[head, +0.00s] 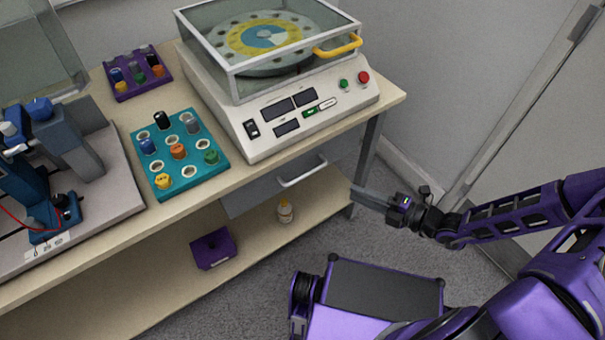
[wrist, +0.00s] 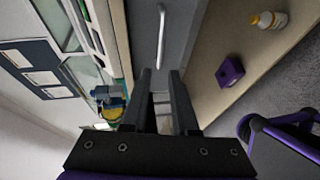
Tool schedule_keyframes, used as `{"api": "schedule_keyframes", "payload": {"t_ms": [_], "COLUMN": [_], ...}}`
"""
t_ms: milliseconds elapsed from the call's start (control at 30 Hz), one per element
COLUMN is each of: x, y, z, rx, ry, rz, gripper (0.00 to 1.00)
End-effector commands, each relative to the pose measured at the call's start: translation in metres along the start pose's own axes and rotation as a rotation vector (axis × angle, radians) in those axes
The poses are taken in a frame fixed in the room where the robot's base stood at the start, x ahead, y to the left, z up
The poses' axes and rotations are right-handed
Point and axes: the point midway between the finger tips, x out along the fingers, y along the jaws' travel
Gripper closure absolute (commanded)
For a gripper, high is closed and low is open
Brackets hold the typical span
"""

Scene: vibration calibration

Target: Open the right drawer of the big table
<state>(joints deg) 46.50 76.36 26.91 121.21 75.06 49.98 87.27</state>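The big table (head: 205,198) has a light wooden top. Under its right part is a grey drawer (head: 262,192) with a silver bar handle (head: 302,173); the drawer looks shut. My gripper (head: 358,192) is to the right of the handle, near the table's right leg, apart from the handle. In the wrist view the two dark fingers of my gripper (wrist: 160,72) stand apart with nothing between them. The handle (wrist: 161,36) lies ahead of the fingertips, on the grey drawer front (wrist: 145,50).
The lower shelf (head: 262,228) holds a small yellow-capped bottle (head: 285,212) and a purple box (head: 213,250). A shaker machine (head: 240,125), a teal rack (head: 190,190) and a purple rack (head: 137,74) stand on the tabletop. Grey floor lies in front.

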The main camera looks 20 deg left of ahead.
Motion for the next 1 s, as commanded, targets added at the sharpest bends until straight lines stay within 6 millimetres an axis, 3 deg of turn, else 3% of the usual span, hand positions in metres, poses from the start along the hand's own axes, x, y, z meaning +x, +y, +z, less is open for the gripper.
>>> {"api": "schedule_keyframes", "payload": {"t_ms": [600,800,1000], "x": [0.128,0.154,0.164], "y": [-0.002,-0.002,-0.001], "z": [-0.002,-0.001,-0.001], "rx": [-0.004,-0.004,-0.005], "ry": [0.006,0.003,0.003], "rz": [-0.002,-0.003,-0.004], "gripper": [0.73,0.73,0.73]}}
